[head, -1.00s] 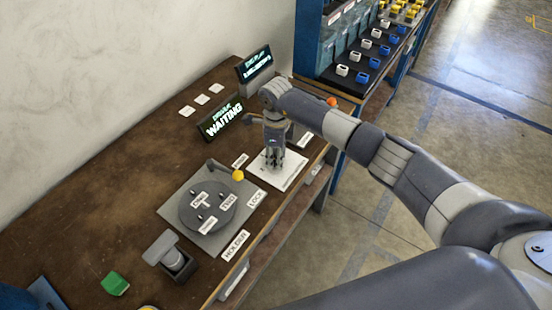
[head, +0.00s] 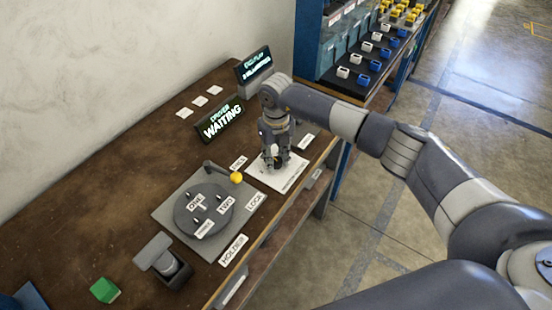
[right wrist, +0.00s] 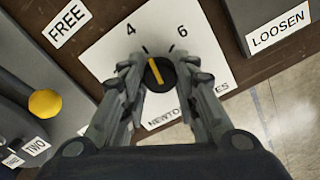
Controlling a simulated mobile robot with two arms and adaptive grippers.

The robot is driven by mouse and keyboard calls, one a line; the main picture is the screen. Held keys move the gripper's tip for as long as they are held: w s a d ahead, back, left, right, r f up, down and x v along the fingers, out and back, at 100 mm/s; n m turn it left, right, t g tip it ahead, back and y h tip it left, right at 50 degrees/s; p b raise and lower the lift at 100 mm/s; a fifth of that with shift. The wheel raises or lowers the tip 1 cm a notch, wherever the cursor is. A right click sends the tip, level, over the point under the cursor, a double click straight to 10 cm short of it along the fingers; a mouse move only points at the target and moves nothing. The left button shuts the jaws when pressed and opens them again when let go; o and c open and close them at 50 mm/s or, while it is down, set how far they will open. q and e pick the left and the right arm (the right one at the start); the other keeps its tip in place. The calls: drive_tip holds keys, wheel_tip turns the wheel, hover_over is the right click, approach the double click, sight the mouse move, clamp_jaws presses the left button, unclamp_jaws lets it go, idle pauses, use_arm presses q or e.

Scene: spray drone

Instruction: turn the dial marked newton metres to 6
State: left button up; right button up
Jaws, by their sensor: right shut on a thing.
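The newton metres dial is a black round knob with a yellow pointer line (right wrist: 160,74), on a white plate (right wrist: 98,60) printed with 4, 6 and a partly covered newton metres label. In the right wrist view the yellow line points up and slightly left, near the tick by the 4 and away from the 6. My right gripper (right wrist: 158,80) is shut on the dial, one finger on each side. In the head view the right gripper (head: 275,162) points down over the white plate (head: 283,183) and hides the dial. My left gripper is not in view.
A grey holder plate with a round disc (head: 205,211) and a yellow-knobbed lever (head: 236,178) stands beside the dial plate. A screen reading WAITING (head: 220,118) stands behind. A green block (head: 104,290) and a grey block-topped fixture (head: 160,258) are at the near left.

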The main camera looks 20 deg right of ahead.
sight(276, 160)
drive_tip(key=m, duration=0.4)
drive_tip(key=shift+m, duration=0.3)
drive_tip(key=m, duration=0.4)
drive_tip(key=shift+d+m, duration=0.1)
drive_tip(key=shift+m, duration=0.3)
drive_tip(key=o, duration=1.1)
drive_tip(key=shift+c, duration=0.2)
drive_tip(key=shift+r, duration=0.15)
wheel_tip(276, 160, up, 12)
drive_tip(key=shift+f, duration=0.2)
